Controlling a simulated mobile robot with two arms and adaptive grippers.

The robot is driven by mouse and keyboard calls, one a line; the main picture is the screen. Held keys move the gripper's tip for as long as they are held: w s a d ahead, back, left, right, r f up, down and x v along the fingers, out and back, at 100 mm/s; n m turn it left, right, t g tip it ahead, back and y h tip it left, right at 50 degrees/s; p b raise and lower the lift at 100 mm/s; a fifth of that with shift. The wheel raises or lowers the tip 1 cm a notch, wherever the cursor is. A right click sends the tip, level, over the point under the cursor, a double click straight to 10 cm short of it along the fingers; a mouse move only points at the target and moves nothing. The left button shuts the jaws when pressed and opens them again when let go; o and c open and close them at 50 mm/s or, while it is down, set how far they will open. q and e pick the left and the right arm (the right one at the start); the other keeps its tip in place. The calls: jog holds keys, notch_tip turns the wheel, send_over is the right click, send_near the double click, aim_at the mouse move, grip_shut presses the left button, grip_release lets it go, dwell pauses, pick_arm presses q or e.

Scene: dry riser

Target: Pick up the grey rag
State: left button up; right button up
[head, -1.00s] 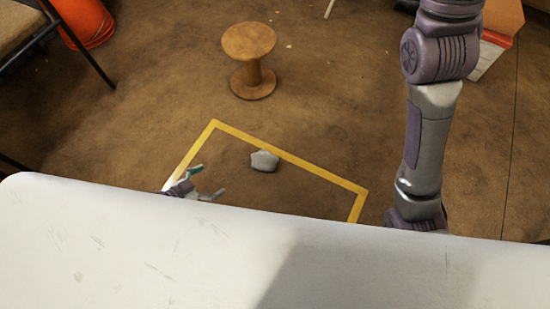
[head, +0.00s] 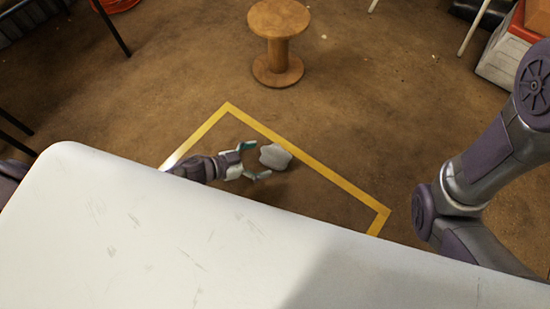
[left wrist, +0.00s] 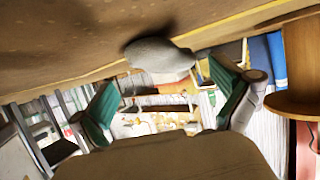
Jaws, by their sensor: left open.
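The grey rag (head: 275,156) is a small light-grey lump on the brown floor, inside the yellow-taped area. My left gripper (head: 256,161) is open just left of the rag, its two teal-lined fingers pointing toward it. The rag appears close to the fingertips; I cannot tell whether they touch it. In the left wrist view the rag (left wrist: 160,56) shows ahead, between and slightly above the open fingers (left wrist: 168,101), against the floor, which appears upside down. My right arm comes in at the right of the head view, but its gripper is not visible.
Yellow tape (head: 330,175) marks the floor around the rag. A wooden spool-like stool (head: 278,45) stands behind it. A red-and-white box (head: 505,55) is at the back right. The large white surface in front hides the nearer floor. Open floor lies around the stool.

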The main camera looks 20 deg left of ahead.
aim_at(271, 156)
pick_arm(q)
jog(key=b+x, duration=0.3)
jog(key=x, duration=0.1)
jog(key=shift+w+d+b, duration=0.25)
jog(key=shift+d+b, duration=0.05)
jog(key=shift+b, duration=0.1)
jog(key=shift+w+d+r, duration=0.1)
jog(key=shift+w+d, duration=0.1)
jog(key=shift+d, duration=0.05)
jog(key=c, duration=1.1)
